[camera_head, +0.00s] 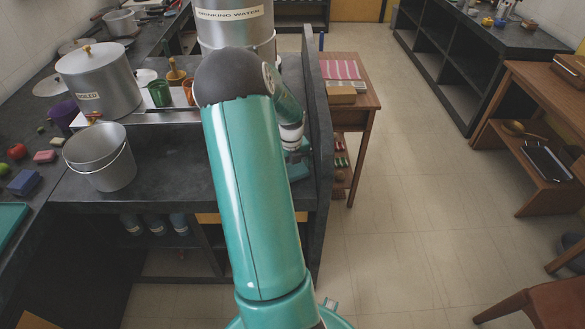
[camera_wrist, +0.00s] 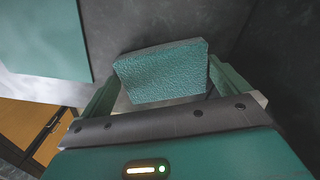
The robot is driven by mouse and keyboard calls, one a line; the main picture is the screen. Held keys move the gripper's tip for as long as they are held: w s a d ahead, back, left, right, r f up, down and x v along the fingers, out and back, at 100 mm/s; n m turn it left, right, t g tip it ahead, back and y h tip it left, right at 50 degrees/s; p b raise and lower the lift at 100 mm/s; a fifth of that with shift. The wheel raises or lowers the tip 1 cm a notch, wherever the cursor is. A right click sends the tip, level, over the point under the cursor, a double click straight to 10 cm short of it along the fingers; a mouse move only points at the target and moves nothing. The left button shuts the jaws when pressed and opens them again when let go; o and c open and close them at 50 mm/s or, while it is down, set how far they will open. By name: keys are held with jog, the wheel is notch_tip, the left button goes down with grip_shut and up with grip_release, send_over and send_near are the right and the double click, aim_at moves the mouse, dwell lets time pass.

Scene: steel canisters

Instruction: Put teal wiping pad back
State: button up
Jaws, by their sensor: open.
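The teal wiping pad (camera_wrist: 163,73) is a textured block with a grey edge. In the wrist view it lies between the two fingers of my gripper (camera_wrist: 165,92), near the dark counter surface. The fingers are open, one on each side of the pad; the right finger is close to its side, and I cannot tell whether it touches. In the head view my arm covers much of the counter. My wrist shows beside the dark upright panel, and a bit of teal shows below it, too hidden to identify. A flat teal surface (camera_wrist: 42,35) fills the wrist view's upper left.
A dark upright panel (camera_head: 318,150) borders the counter's right end. A steel bucket (camera_head: 100,158), a lidded pot (camera_head: 98,82) and a drinking water canister (camera_head: 237,30) stand on the counter. A wooden side table (camera_head: 345,110) is beyond the panel.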

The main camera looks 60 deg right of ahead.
aim_at(292, 170)
notch_tip(292, 170, up, 12)
jog(key=shift+s, duration=0.15)
jog(key=shift+d, duration=0.1)
dwell(0.3)
dwell(0.3)
